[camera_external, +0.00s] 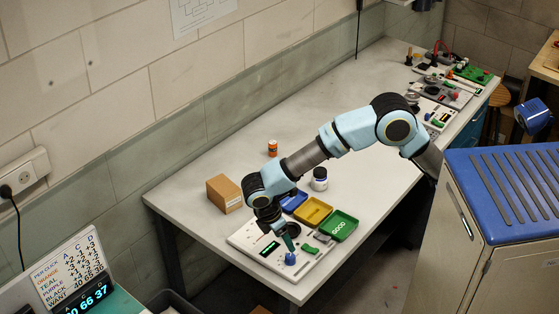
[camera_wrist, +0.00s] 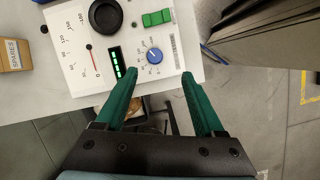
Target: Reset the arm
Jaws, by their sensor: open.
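My arm reaches from the right across the white bench in the external view, bent downward over a white servo panel (camera_external: 262,262). My gripper (camera_external: 287,243) is low over the panel, just above a blue knob (camera_external: 291,258). In the wrist view my gripper (camera_wrist: 160,75) has its two green fingers apart with nothing between them. The blue knob (camera_wrist: 155,56) on the panel (camera_wrist: 75,70) lies just beyond the fingertips.
Blue, yellow (camera_external: 312,211) and green (camera_external: 338,226) trays sit behind the panel. A cardboard box (camera_external: 224,194), an orange-capped bottle (camera_external: 272,148) and a white jar (camera_external: 320,178) stand nearby. A display (camera_external: 88,298) stands at lower left.

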